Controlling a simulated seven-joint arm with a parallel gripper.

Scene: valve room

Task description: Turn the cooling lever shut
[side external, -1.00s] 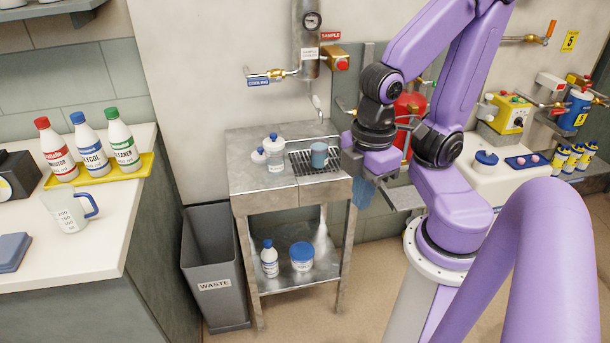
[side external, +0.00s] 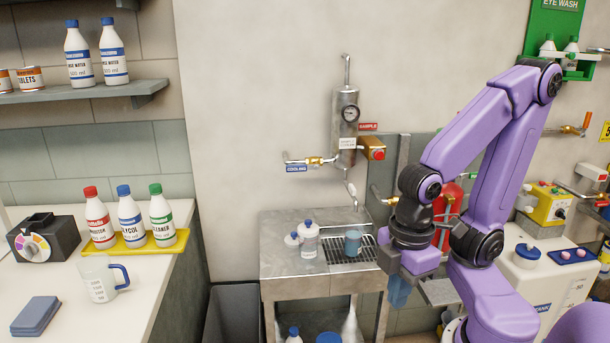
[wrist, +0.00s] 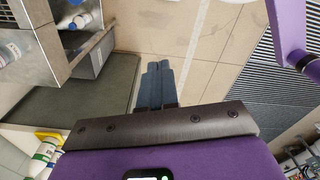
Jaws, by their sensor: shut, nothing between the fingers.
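The cooling valve (side external: 316,161) is a small brass body on a thin pipe at the wall, left of the grey cylinder. A blue COOLING label (side external: 296,168) sits just below it. I cannot clearly make out the lever or its angle. My gripper (side external: 398,293) hangs pointing down beside the steel sink's right edge, well below and to the right of the valve. Its blue fingers (wrist: 158,85) are together and empty in the wrist view. It touches nothing that I can see. The valve is not in the wrist view.
A gauge cylinder (side external: 347,130) with a red-knobbed sample valve (side external: 374,148) is right of the cooling valve. The steel sink (side external: 285,262) below holds white bottles (side external: 309,240) and a blue cup (side external: 353,243). Wall and air left of the valve are clear.

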